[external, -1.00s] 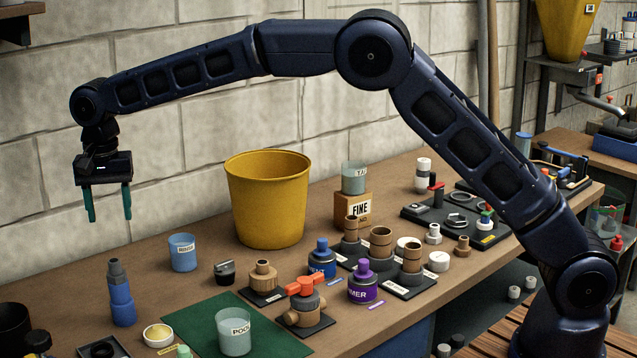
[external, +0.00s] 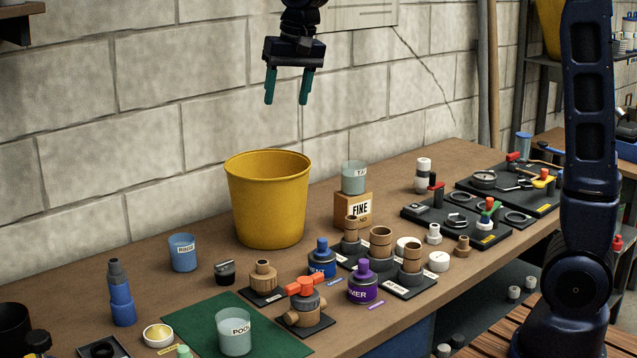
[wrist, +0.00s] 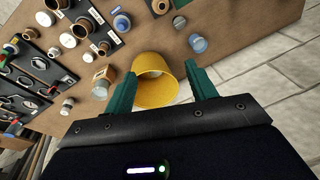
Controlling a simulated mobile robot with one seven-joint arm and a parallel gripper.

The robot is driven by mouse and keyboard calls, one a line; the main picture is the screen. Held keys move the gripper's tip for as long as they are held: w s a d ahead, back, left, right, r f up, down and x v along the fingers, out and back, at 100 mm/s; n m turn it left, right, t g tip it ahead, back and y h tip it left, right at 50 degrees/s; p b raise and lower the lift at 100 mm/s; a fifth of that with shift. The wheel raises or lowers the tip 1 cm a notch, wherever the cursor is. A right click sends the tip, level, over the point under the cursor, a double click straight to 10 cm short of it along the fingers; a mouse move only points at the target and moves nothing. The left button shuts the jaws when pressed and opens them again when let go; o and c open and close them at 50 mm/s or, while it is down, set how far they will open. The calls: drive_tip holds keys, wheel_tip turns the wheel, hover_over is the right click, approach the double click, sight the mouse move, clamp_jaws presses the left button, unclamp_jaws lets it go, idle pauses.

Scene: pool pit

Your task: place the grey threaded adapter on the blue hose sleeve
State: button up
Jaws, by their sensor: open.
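The grey threaded adapter (external: 115,273) stands upright on top of the blue hose sleeve (external: 121,302) at the left front of the bench in the external view. The two look stacked and roughly in line; how deep the adapter sits cannot be told. My gripper (external: 287,100) is open and empty, high above the bench, near the wall above the yellow bucket and well to the right of the sleeve. In the wrist view, nothing is between my gripper's fingers (wrist: 160,70) at their level. I cannot make out the adapter and sleeve there.
A yellow bucket (external: 268,200) stands below my gripper. Near the sleeve are a blue cup (external: 183,252), a white bowl (external: 158,335) and a green mat (external: 205,338) bearing a clear cup (external: 234,332). Pipe fittings and cans crowd the middle right. The air around my gripper is clear.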

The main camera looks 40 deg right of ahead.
drive_tip(key=s+d+n+t, duration=0.1)
drive_tip(key=s+d+n, duration=0.1)
drive_tip(key=s+d, duration=1.4)
drive_tip(key=s+d+f, duration=0.3)
drive_tip(key=s+f, duration=0.1)
drive_tip(key=s, duration=0.4)
drive_tip(key=s+d+f+n+t+h, duration=0.1)
drive_tip(key=s+f, duration=0.3)
drive_tip(key=s, duration=0.4)
drive_tip(key=shift+d+t, duration=0.3)
drive_tip(key=shift+d, duration=0.6)
